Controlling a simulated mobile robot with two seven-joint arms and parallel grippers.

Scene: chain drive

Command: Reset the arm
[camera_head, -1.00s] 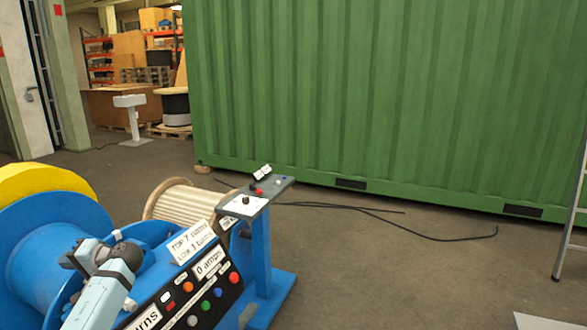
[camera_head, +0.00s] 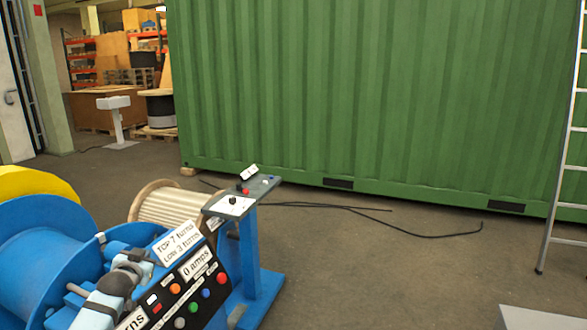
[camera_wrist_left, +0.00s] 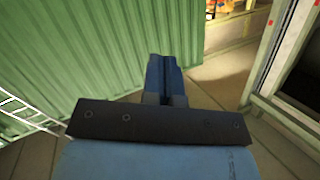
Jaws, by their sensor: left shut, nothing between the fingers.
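My left arm (camera_head: 92,312), light blue with dark joints, rises from the bottom left in the head view, in front of the blue machine. Its gripper cannot be made out clearly there. In the left wrist view my left gripper (camera_wrist_left: 164,60) shows as two blue fingers side by side, shut and empty. They point away from the camera toward the floor and the green container. My right gripper is not in view.
The blue winch machine (camera_head: 40,245) with its button panel (camera_head: 185,300) stands close to my left arm. A small control stand (camera_head: 240,196) is beside it. A green container (camera_head: 380,90) fills the back. A ladder (camera_head: 560,190) stands right; a black cable (camera_head: 400,228) crosses open floor.

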